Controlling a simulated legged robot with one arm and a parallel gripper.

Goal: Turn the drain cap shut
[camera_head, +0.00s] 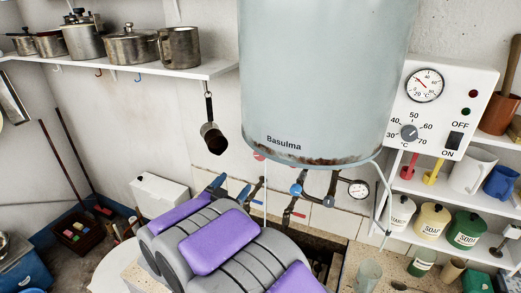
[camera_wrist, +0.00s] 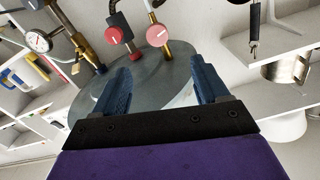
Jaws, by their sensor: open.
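The pale blue-grey tank marked Basulma (camera_head: 320,80) hangs on the wall, its lower rim rusty. In the wrist view its round grey underside (camera_wrist: 150,80) lies beyond the fingers. A red round cap (camera_wrist: 115,37) and a pink round cap (camera_wrist: 157,36) sit on fittings there; I cannot tell for sure which is the drain cap. A pink piece (camera_head: 258,156) shows at the tank's lower rim in the head view. My gripper (camera_wrist: 161,66) is open and empty, its two blue fingers apart and clear of both caps. In the head view its fingers (camera_head: 232,185) show below the tank.
Pipes with a blue knob (camera_head: 296,189) and a gauge (camera_head: 358,188) hang under the tank. A control panel (camera_head: 440,105) is at right, above shelves with canisters (camera_head: 433,221). A pot shelf (camera_head: 130,72) and hanging ladle (camera_head: 212,138) are at left. A cistern (camera_head: 160,192) stands behind my arm.

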